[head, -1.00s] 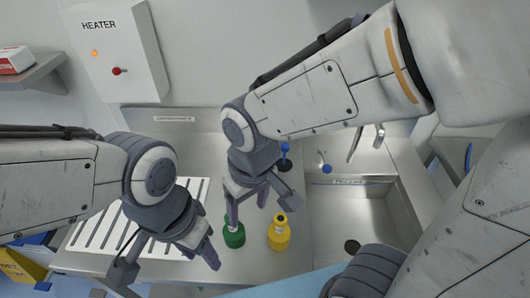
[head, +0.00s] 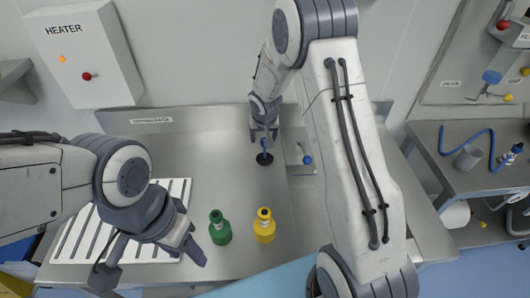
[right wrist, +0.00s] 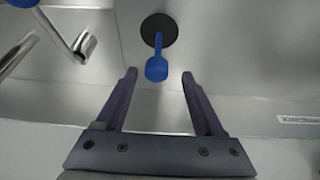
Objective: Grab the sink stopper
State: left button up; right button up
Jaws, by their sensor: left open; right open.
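The sink stopper (head: 264,158) is a black disc with a blue handle, standing on the steel counter toward the back. It also shows in the right wrist view (right wrist: 158,50), where its blue knob points toward my gripper. My right gripper (head: 265,138) is over the stopper in the head view. In the right wrist view my right gripper (right wrist: 158,74) is open, with the blue knob near the gap between its fingertips and no finger visibly touching it. My left gripper (head: 150,262) is open and empty at the front left, above the ribbed drainboard's edge.
A green bottle (head: 219,228) and a yellow bottle (head: 264,226) stand on the counter in front of the stopper. A blue-knobbed tap control (head: 307,160) is close on its right. My right arm hides most of the sink. A heater box (head: 85,58) hangs at the back left.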

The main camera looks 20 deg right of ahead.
aim_at(265, 150)
jog(key=x, duration=0.5)
jog(key=shift+s+d+f, duration=0.15)
jog(key=shift+s+d, duration=0.05)
jog(key=shift+c, duration=0.3)
grip_shut()
